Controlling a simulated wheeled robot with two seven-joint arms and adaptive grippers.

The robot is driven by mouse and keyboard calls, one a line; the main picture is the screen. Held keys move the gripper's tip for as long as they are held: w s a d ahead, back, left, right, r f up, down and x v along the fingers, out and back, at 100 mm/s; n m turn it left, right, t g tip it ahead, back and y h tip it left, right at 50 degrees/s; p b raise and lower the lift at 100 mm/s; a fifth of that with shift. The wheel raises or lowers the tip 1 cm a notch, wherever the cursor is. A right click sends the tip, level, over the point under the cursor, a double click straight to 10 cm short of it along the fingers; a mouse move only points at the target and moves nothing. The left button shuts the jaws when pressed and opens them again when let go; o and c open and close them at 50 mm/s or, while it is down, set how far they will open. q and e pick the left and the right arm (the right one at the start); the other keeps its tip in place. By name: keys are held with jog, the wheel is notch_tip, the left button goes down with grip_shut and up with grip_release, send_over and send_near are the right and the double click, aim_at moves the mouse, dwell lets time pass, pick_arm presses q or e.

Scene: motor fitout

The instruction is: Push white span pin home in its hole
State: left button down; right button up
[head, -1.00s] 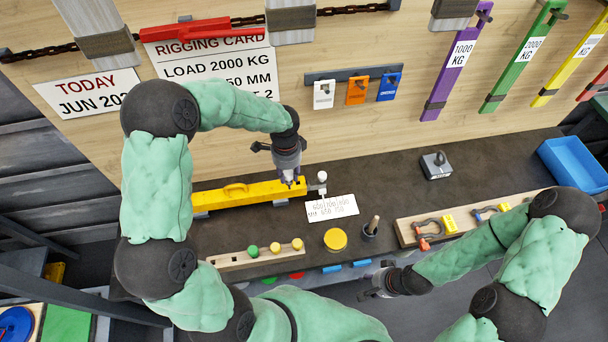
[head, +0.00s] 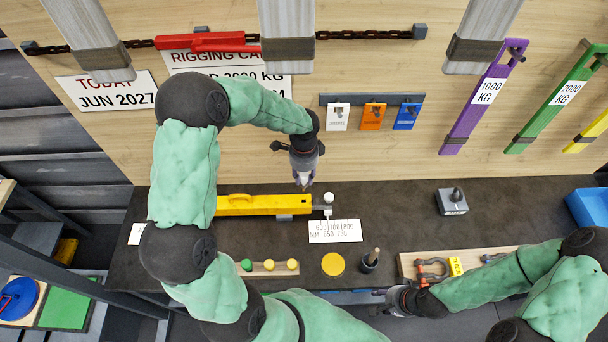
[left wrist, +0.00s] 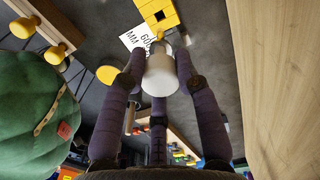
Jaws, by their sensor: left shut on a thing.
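My left gripper (head: 303,184) is above the back of the bench, close to the right end of the yellow beam (head: 235,205). In the left wrist view the fingers (left wrist: 159,60) are closed around a white, round-ended piece (left wrist: 160,75), which I take for the white span pin. The fingers and their angle hide most of it in the head view. A white ball on a short stem (head: 328,197) stands at the beam's right end, just right of the gripper. The beam's end with a dark square hole (left wrist: 158,14) shows beyond the fingers. My right gripper (head: 388,300) hangs low at the bench's front edge, fingers unclear.
A white number card (head: 335,231) lies in front of the beam's end. A yellow disc (head: 333,264), a dark cup (head: 369,262) and a knob rack (head: 262,268) stand in front. A grey block (head: 452,202) is at right. The wooden panel (head: 370,150) rises close behind.

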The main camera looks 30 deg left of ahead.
aim_at(303, 185)
pick_arm(q)
jog(key=shift+s+f+b, duration=0.1)
jog(key=shift+f+b, duration=0.55)
jog(key=shift+f, duration=0.3)
jog(key=shift+f+b, duration=1.25)
jog(key=shift+f, duration=0.55)
jog(key=shift+f+b, duration=1.9)
jog(key=shift+f, duration=0.75)
jog(key=c, duration=0.8)
grip_release()
jog(key=shift+c, duration=0.2)
jog(key=shift+r, duration=0.1)
notch_tip(303, 185, up, 12)
jog(key=shift+f, duration=0.1)
